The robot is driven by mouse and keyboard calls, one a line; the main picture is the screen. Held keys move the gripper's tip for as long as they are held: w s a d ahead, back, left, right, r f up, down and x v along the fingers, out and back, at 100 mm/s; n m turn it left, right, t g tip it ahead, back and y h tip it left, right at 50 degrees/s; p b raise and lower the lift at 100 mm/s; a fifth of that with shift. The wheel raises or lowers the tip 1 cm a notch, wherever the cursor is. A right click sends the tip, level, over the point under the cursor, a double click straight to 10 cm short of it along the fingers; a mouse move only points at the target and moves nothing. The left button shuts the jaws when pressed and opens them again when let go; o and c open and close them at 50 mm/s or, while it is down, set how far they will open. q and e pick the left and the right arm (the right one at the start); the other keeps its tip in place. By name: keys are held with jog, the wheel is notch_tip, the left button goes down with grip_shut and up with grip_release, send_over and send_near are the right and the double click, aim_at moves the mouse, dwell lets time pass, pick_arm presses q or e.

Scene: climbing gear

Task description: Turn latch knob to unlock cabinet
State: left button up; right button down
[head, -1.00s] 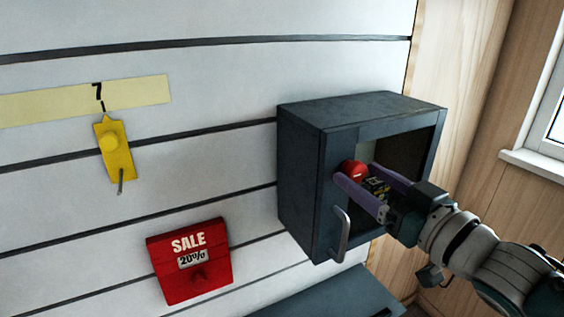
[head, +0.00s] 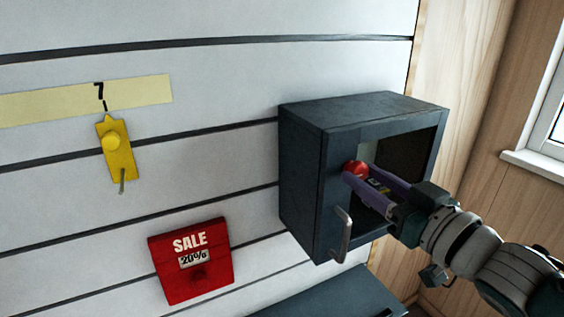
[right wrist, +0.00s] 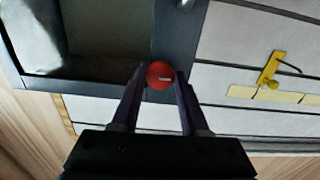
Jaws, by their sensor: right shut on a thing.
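The dark grey cabinet (head: 302,168) is fixed to the slatted wall, with a window in its door and a grey bar handle (head: 341,236) at the door's lower left. The red round latch knob (head: 354,169) sits on the door's left frame, above the handle. My right gripper (head: 362,178) comes in from the right and is shut on the knob. In the right wrist view the knob (right wrist: 160,75) sits between the two purple fingertips, and a pale mark shows on its face. The door looks closed. My left gripper is not in view.
A yellow tag-like piece (head: 117,150) hangs on the wall at the left, under a pale yellow strip (head: 60,101). A red sale sign (head: 194,262) is on the wall below. A dark surface (head: 335,297) lies under the cabinet. A window is at the far right.

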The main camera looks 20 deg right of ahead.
jog(key=n, duration=0.4)
jog(key=shift+b, duration=0.35)
jog(key=n+b, duration=0.1)
jog(key=n, duration=0.3)
jog(key=shift+n, duration=0.3)
jog(key=n+b, duration=0.1)
jog(key=n, duration=0.4)
jog(key=n+b, duration=0.1)
jog(key=n, duration=0.2)
jog(key=shift+n, duration=0.7)
